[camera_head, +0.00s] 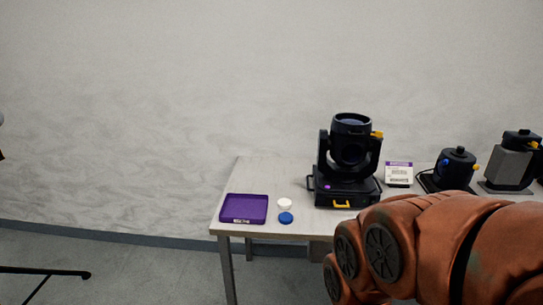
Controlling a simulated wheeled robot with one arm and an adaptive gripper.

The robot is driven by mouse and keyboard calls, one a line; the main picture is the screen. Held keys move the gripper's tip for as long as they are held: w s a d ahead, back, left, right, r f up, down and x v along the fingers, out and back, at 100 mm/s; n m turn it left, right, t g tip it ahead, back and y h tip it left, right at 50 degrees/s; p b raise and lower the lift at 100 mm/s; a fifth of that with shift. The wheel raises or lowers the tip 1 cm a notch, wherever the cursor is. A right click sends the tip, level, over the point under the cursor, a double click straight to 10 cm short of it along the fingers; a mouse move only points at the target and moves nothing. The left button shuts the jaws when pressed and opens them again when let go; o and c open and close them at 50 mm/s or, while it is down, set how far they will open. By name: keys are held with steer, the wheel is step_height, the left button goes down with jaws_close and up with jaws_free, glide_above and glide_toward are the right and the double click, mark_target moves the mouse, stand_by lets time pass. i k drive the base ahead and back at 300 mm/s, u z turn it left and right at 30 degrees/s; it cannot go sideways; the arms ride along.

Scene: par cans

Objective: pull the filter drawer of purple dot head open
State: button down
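The purple dot head is a black moving-head light (348,160) standing upright on the table, with a small purple dot (327,187) on the left of its base. A yellow handle (341,204) sits low on the front of the base. It seems to mark the drawer, which looks flush with the base. A second yellow-orange part (377,134) shows near the top of the head. My orange arm fills the lower right, in front of the table. My gripper is not in view.
The pale table (300,234) holds a purple tray (245,208), a white disc (284,203) and a blue disc (286,217) left of the light. A purple-and-white label card (398,174), a black device (457,168) and a grey-black device (512,162) stand to the right.

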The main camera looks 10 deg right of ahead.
mark_target(341, 202)
steer(key=z, duration=0.7)
steer(key=k, duration=1.3)
steer(key=u, duration=0.65)
steer(key=i, duration=0.55)
steer(key=u, duration=0.6)
steer(key=i, duration=0.95)
steer(key=z, duration=0.5)
